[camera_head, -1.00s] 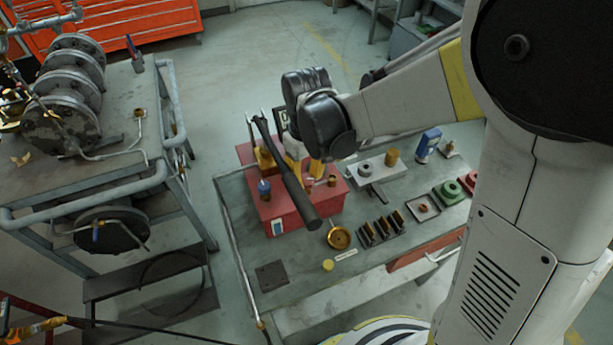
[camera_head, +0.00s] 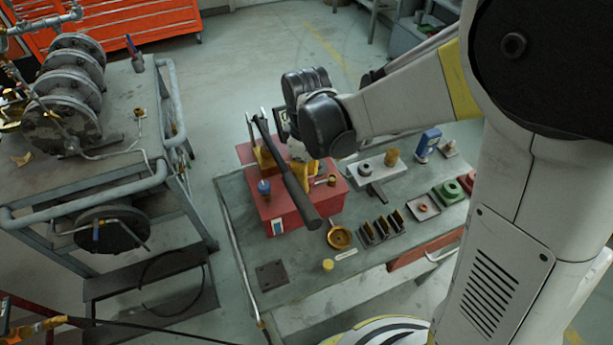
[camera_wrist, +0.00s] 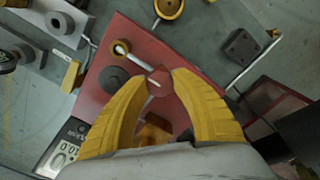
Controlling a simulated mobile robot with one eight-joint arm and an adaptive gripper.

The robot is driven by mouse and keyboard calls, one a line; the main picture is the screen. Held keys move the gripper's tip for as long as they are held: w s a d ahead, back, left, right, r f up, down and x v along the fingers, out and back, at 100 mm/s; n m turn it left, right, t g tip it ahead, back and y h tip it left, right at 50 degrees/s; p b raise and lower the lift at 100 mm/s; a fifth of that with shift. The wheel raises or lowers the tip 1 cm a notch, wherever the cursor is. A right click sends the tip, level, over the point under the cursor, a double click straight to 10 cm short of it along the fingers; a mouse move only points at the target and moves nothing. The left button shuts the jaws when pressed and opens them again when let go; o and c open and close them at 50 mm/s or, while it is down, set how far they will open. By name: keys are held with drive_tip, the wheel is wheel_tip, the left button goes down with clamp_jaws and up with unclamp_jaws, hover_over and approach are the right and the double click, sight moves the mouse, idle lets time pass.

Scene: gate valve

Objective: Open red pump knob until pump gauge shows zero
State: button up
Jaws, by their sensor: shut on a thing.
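The red pump (camera_head: 282,215) is a box on the grey table, with a long black handle (camera_head: 287,175) slanting over it. In the wrist view, the yellow fingers of my gripper (camera_wrist: 159,79) are shut on the small red knob (camera_wrist: 158,83), one fingertip on each side. The knob is on the pump's red top. The pump gauge (camera_wrist: 66,146) has a digital display at lower left of the wrist view, partly cut off; its full reading is unclear. In the head view my gripper (camera_head: 307,173) is over the pump, and the knob is hidden.
A brass dish (camera_head: 339,237), black slotted blocks (camera_head: 380,229) and a grey raised block (camera_head: 375,169) stand around the pump. A blue item (camera_head: 428,145) stands at the back right. A cart with metal flanges (camera_head: 62,125) is at left. The table's front left is mostly clear.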

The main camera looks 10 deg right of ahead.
drive_tip(key=o, duration=1.2)
wheel_tip(320, 180, up, 12)
